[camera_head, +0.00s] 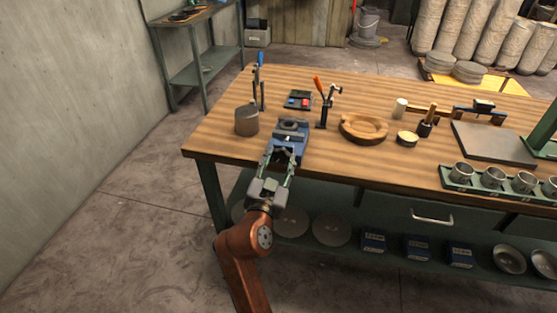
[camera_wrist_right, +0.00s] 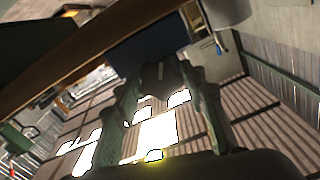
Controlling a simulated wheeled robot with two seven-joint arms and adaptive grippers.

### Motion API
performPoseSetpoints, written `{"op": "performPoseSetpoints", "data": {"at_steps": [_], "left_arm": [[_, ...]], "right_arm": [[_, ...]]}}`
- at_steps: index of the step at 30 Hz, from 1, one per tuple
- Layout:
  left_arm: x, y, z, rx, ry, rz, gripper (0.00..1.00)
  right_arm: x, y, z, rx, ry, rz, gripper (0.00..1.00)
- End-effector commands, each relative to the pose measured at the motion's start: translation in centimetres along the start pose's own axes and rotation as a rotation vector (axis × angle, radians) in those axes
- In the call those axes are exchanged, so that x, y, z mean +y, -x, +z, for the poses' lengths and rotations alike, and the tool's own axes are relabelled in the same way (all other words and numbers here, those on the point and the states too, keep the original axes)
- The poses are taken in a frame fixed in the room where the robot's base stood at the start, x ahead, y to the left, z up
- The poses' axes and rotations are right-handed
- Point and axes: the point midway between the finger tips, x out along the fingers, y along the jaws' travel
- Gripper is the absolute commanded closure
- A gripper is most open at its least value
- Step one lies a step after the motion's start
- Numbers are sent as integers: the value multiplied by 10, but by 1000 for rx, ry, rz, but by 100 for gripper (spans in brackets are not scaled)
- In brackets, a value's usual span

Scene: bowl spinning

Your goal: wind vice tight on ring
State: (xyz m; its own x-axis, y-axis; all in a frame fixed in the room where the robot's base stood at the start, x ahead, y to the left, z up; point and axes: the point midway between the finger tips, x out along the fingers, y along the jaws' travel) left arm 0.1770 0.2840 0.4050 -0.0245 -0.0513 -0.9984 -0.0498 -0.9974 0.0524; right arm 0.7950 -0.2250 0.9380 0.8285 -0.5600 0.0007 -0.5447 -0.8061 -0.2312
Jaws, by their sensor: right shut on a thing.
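The blue vice (camera_head: 291,137) stands at the front left edge of the wooden workbench (camera_head: 335,90). A dark grey ring (camera_head: 290,124) sits at its jaws; I cannot tell how firmly they press on it. My right gripper (camera_head: 283,160) reaches up to the front of the vice from below, its fingers around the vice handle. The handle is mostly hidden by the fingers. In the right wrist view the gripper (camera_wrist_right: 165,80) has a dark part between its fingertips, with a blue face of the vice (camera_wrist_right: 150,45) behind. My left gripper is not in view.
A grey cylinder (camera_head: 246,120) stands left of the vice. A blue-handled clamp (camera_head: 259,85) is behind. Metal cups (camera_head: 461,172) stand in a tray at the right.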

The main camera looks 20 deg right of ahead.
Motion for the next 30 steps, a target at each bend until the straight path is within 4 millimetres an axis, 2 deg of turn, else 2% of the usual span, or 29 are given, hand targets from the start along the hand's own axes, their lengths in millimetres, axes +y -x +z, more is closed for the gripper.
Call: {"op": "performPoseSetpoints", "data": {"at_steps": [14,15,22,30], "left_arm": [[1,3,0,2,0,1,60],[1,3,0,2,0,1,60],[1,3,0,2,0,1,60],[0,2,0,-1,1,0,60]], "right_arm": [[-1,0,2,-5,-12,-1,86],[-1,0,2,-5,-12,-1,59],[0,0,1,-2,-11,0,44],[0,0,-1,0,-12,0,44]]}}
